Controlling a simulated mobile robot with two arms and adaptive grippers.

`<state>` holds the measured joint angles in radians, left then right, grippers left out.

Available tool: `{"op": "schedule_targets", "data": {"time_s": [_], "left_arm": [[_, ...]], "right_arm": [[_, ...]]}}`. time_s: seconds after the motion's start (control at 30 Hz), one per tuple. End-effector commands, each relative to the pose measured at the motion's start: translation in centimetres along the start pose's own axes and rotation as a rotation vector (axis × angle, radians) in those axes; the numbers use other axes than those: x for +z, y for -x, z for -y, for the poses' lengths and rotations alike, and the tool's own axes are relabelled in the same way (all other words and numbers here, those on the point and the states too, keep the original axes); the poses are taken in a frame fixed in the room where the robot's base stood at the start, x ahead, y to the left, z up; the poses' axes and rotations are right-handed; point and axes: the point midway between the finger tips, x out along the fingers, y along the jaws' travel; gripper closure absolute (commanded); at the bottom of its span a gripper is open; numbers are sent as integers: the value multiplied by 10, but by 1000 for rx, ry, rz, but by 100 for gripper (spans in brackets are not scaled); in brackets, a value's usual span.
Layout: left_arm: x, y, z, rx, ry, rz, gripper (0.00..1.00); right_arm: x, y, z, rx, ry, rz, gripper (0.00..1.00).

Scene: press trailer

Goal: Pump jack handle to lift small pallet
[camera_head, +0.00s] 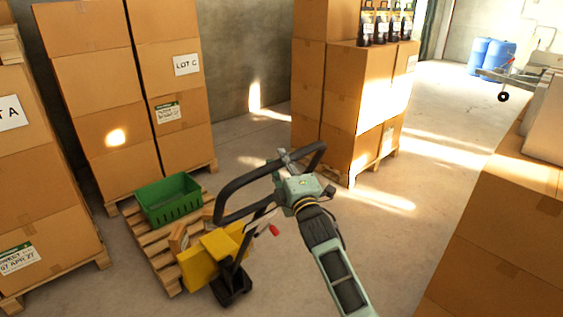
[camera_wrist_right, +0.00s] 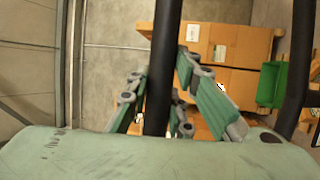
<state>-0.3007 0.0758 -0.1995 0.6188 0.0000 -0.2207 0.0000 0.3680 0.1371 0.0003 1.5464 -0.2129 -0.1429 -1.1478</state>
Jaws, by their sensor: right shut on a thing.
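A yellow pallet jack (camera_head: 208,258) stands at the near end of a small wooden pallet (camera_head: 152,243). Its black looped handle (camera_head: 232,190) rises toward me. My right gripper (camera_head: 284,166) is at the upper right part of the handle loop and is shut on it. In the right wrist view, the black handle bar (camera_wrist_right: 163,70) passes between the green fingers of the right gripper (camera_wrist_right: 165,108). A green crate (camera_head: 168,203) sits on the small pallet, and it also shows in the right wrist view (camera_wrist_right: 268,84). The jack's forks are hidden. My left gripper is not in view.
Stacked cartons on pallets stand at the left (camera_head: 45,170), at the back (camera_head: 180,90) and behind my right gripper (camera_head: 350,90). More cartons (camera_head: 500,230) stand close at the right.

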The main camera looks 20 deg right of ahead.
Motion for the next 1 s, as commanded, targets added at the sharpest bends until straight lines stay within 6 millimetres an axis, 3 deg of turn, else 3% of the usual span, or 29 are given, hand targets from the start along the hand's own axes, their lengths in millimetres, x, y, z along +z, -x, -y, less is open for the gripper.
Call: {"op": "schedule_targets", "data": {"time_s": [0.07,0.1,0.3,0.67,0.77,1.0], "left_arm": [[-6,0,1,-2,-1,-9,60],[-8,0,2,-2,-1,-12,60],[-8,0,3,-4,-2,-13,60],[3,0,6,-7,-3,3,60],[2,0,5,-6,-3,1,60],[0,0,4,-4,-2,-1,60]], "right_arm": [[0,0,1,-2,5,1,100],[0,0,1,-2,5,1,77],[0,0,1,-2,3,0,61],[0,5,1,-1,1,0,61],[0,18,2,-2,2,0,61],[0,69,2,-5,2,0,61]]}}
